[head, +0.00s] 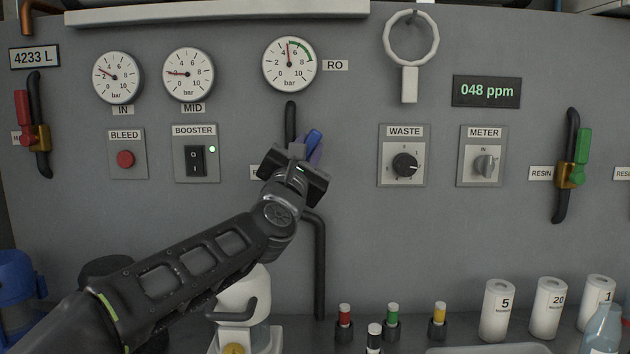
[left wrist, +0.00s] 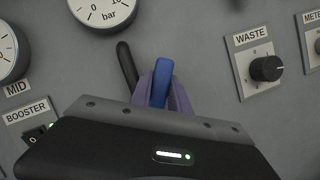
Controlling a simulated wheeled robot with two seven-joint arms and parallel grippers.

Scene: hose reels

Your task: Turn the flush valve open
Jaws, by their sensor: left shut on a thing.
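A blue valve handle (head: 313,141) stands on the grey panel below the RO gauge, between the BOOSTER switch and the WASTE dial. It tilts slightly right of upright in the head view. A black pipe (head: 319,265) runs down from behind my gripper, and its upper end (head: 290,120) shows above. My left gripper (head: 306,155) is at the handle, shut on it. In the left wrist view the blue handle (left wrist: 160,83) sits between the gripper fingers. The valve body and its label are mostly hidden behind my gripper. My right gripper is not in view.
A red-handled valve (head: 22,110) is at the far left and a green-handled valve (head: 582,150) at the right. The WASTE dial (head: 404,163) and BOOSTER switch (head: 196,158) flank my gripper. White cartridges (head: 497,312) and small colour-capped bottles (head: 392,320) stand on the ledge below.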

